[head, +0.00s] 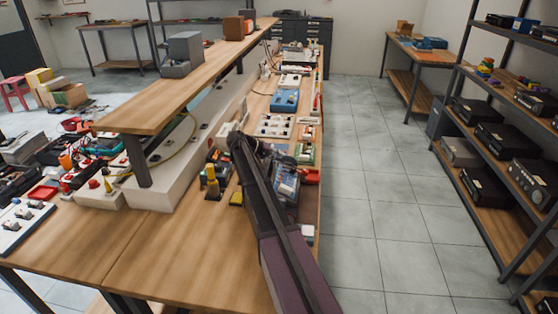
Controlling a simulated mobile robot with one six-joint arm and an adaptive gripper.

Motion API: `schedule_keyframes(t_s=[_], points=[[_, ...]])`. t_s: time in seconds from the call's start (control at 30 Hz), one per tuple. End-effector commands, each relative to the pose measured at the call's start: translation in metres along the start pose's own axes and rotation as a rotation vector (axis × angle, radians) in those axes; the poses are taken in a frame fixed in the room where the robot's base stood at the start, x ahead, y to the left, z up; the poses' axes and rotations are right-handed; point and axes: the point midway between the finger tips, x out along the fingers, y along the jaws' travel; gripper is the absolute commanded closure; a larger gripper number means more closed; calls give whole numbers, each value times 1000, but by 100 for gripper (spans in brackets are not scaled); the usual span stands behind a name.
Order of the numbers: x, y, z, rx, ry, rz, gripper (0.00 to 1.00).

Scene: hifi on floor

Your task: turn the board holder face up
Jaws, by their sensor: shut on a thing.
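My dark arm runs from the bottom edge up over the right side of the long wooden bench (160,255) in the head view. I cannot make out my gripper's fingers; the arm and the crowded items around it hide that part. A clear and bluish object (286,186) shows just right of the arm, near the bench's right edge; I cannot tell what it is. I cannot single out the board holder or tell which way it faces.
A yellow-topped tool (212,182) stands left of the arm. A blue device (285,101) and a white panel (274,126) lie farther back. A raised shelf (190,78) spans the bench's left side. Dark shelving (490,180) stands right; the tiled aisle (375,190) is clear.

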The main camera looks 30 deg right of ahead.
Motion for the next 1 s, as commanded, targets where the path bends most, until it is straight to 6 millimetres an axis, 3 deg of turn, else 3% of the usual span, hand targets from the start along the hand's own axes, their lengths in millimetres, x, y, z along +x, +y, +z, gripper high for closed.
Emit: schedule_keyframes(t_s=[0.47, 0.5, 0.6, 1.0], points=[[0, 0, -3, -6, 4, 15, 100], [0, 0, -3, -5, 4, 15, 70], [0, 0, -3, -5, 3, 15, 43], [1, -1, 0, -6, -2, 10, 43]])
